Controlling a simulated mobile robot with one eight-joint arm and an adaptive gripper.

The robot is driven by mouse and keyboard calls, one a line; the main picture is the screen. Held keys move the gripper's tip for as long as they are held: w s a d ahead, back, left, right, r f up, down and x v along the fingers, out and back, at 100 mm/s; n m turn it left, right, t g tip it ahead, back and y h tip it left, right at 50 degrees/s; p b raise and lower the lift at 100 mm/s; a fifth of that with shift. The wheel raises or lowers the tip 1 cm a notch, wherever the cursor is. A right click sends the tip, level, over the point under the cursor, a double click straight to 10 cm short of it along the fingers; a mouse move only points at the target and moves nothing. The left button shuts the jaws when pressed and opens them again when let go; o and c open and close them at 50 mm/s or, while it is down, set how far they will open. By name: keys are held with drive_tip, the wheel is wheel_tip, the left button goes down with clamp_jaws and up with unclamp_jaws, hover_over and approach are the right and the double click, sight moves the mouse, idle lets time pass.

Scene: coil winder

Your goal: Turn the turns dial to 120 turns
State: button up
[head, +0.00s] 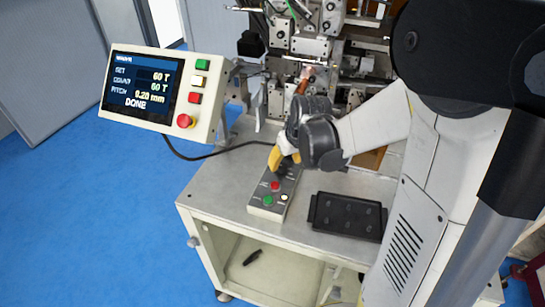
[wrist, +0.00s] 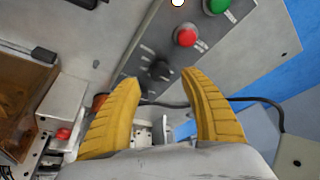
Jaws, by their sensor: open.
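The grey control box (head: 262,203) lies on the machine table, with a red button, a green button and a white button at its near end. In the wrist view, a black dial (wrist: 159,70) on the box face (wrist: 205,62) shows between my yellow fingertips, with a second dark knob just below it. Their labels are too small to read, so I cannot tell which is the turns dial. My gripper (head: 284,162) is open over the far end of the box; contact with the dial is unclear. The display (head: 140,88) reads SET 60 T, a second line 60 T, and DONE.
A black tray (head: 347,216) lies on the table right of the box. The winder mechanism (head: 300,45) stands behind. A black cable (head: 205,157) runs from the display panel across the table. The table's front left is bare.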

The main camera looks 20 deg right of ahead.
sight(282, 166)
drive_tip(key=b+x, duration=0.1)
drive_tip(key=x, duration=0.3)
clamp_jaws()
drive_tip(key=shift+m, duration=0.3)
drive_tip(key=m+h, duration=0.1)
drive_tip(key=m, duration=0.2)
drive_tip(key=shift+a+h+b, duration=0.1)
drive_tip(key=shift+h+b, duration=0.2)
drive_tip(key=shift+b, duration=0.1)
drive_tip(key=m, duration=0.2)
drive_tip(key=m+g+h, duration=0.1)
drive_tip(key=m, duration=0.2)
drive_tip(key=shift+w+h+b, duration=0.1)
drive_tip(key=shift+h+b, duration=0.2)
drive_tip(key=shift+b, duration=0.05)
